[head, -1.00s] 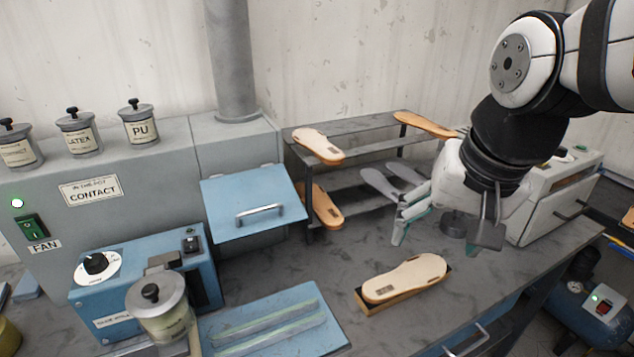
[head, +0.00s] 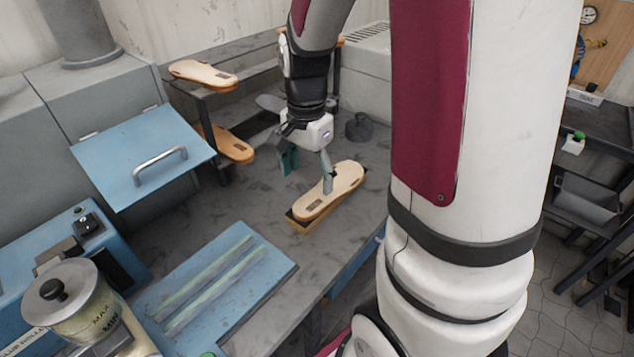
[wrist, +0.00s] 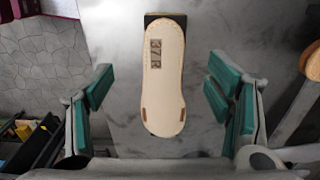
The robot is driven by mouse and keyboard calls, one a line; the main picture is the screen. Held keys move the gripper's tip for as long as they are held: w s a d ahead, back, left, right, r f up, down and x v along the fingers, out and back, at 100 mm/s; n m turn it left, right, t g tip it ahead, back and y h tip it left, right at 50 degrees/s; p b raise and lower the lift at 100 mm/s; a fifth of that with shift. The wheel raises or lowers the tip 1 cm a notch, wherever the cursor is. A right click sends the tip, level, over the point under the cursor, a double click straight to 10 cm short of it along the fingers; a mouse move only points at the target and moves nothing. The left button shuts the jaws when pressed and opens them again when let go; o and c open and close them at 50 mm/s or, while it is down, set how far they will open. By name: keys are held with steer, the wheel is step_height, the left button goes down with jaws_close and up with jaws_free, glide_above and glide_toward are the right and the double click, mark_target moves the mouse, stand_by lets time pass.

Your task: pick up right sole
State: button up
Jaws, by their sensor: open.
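The right sole (head: 345,186) is pale tan and lies flat on a wooden block (head: 299,225) on the grey bench. In the wrist view the sole (wrist: 164,95) carries a dark "37R" mark and runs lengthwise between the fingers. My gripper (head: 308,168) is open and points down over the sole, its green-padded fingers apart. In the wrist view the fingers of my gripper (wrist: 160,78) stand to the left and right of the sole with clear gaps. The block is mostly hidden under the sole, and one finger covers part of the sole in the head view.
A grey rack (head: 222,107) behind holds another sole (head: 203,73) on top and one (head: 232,144) lower down. A blue board (head: 215,290) with greenish strips lies in front to the left. A dark round weight (head: 359,128) stands behind the sole.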

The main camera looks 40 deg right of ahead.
mark_target(308, 205)
steer(key=f, duration=0.8)
steer(key=shift+w+d+f, duration=0.1)
steer(key=shift+w+f, duration=0.05)
steer(key=shift+w, duration=0.1)
steer(key=c, duration=1.4)
steer(key=shift+r, duration=0.9)
steer(key=shift+s+r, duration=0.25)
steer(key=shift+r, duration=0.25)
steer(key=shift+s+r, duration=0.25)
steer(key=shift+r, duration=0.25)
steer(key=s+p, duration=0.1)
steer(key=s, duration=0.2)
steer(key=s+p, duration=0.1)
steer(key=s, duration=0.3)
steer(key=s+a+r+p, duration=0.1)
steer(key=s, duration=0.2)
steer(key=shift+s+r, duration=0.1)
steer(key=shift+s, duration=0.05)
